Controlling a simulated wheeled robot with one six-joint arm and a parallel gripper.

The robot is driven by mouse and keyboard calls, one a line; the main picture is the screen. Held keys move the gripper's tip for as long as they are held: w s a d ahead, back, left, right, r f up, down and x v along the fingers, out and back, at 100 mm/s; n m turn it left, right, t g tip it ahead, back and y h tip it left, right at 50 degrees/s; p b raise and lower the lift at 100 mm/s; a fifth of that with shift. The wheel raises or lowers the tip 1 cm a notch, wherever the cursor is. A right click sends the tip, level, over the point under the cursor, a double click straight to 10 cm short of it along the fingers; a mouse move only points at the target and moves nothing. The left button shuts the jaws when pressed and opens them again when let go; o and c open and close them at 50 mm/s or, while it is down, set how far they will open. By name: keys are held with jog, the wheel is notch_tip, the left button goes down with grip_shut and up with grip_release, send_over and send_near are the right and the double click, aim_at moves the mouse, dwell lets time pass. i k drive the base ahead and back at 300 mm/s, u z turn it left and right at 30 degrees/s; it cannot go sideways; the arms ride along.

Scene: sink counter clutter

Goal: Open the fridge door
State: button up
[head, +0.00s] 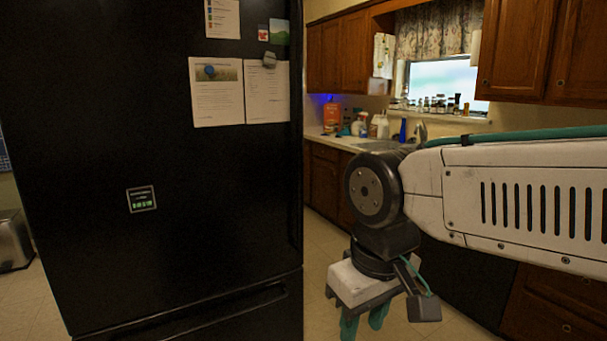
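The black fridge (90,120) fills the left half of the head view. Its tall upper door (220,200) looks closed, with papers and magnets on it. A lower drawer front with a dark handle (200,315) is below it. No handle on the upper door can be made out clearly. My gripper (363,328) hangs downward to the right of the fridge, apart from it. Its teal fingers are cut off by the bottom edge of the picture, and whether they are open or shut is not shown.
A counter (345,141) with a sink (380,146), bottles and jars runs behind my arm at right. Wooden cabinets (340,52) hang above. A metal bin (14,240) stands at the far left. Tiled floor (318,235) is clear between the fridge and the lower cabinets.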

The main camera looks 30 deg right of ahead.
aim_at(96, 104)
jog(key=u, duration=0.2)
jog(key=i, duration=0.55)
jog(key=z, duration=1.35)
